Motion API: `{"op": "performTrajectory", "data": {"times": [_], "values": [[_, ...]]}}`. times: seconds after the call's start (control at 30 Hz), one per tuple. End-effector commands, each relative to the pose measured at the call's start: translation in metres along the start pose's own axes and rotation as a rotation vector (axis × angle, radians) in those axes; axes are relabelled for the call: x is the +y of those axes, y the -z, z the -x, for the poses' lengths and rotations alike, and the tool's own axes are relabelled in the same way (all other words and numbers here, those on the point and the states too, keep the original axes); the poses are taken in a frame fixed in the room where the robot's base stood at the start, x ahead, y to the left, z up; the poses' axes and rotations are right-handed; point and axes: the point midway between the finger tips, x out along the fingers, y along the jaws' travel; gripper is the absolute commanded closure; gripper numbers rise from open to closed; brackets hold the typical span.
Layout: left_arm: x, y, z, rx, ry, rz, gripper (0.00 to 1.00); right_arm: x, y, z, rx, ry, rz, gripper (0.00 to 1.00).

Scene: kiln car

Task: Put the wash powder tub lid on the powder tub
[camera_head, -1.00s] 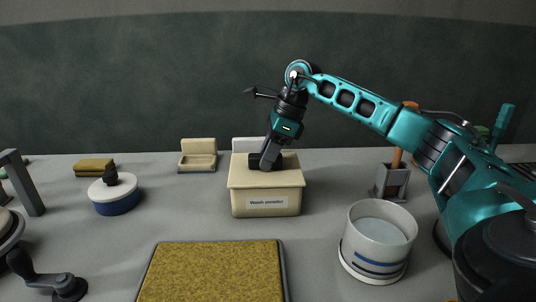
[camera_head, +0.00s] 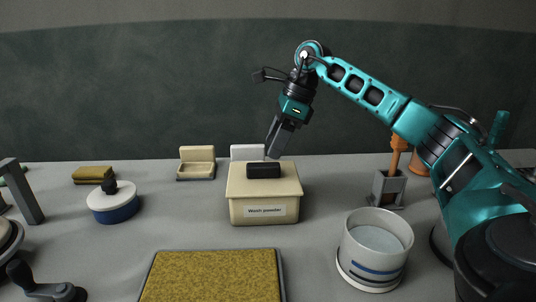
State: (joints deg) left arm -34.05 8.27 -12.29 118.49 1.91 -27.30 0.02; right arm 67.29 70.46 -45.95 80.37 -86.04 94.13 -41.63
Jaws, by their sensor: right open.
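The powder tub (camera_head: 264,210) is a cream box labelled "Wash powder" and stands in the middle of the table. Its cream lid (camera_head: 241,181) lies on top of the tub, with a black handle (camera_head: 264,171) on it. The lid looks level and covers the tub's top. My right gripper (camera_head: 273,152) is open and empty, above and just behind the right side of the lid, apart from the handle. My left gripper is not in view.
A yellow-brown mat (camera_head: 212,278) lies in front of the tub. A white bucket (camera_head: 376,245) stands at the right, and a grey holder (camera_head: 388,188) behind it. A blue-and-white pot (camera_head: 113,204) is at the left. A cream soap dish (camera_head: 197,163) stands behind.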

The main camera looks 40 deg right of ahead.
Motion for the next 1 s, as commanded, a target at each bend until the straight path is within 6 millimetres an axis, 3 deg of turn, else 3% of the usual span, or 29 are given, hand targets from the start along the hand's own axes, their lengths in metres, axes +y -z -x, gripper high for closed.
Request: {"op": "performTrajectory", "data": {"times": [0.1, 0.3, 1.0], "values": [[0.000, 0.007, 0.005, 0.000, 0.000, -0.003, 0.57, -0.001, -0.002, 0.029, -0.003, 0.002, -0.001, 0.39], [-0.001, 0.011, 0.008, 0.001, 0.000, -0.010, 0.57, 0.000, -0.001, 0.054, -0.001, 0.000, -0.001, 0.39], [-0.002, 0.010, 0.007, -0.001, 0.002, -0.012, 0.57, 0.000, 0.000, 0.059, 0.000, -0.001, -0.001, 0.39]]}}
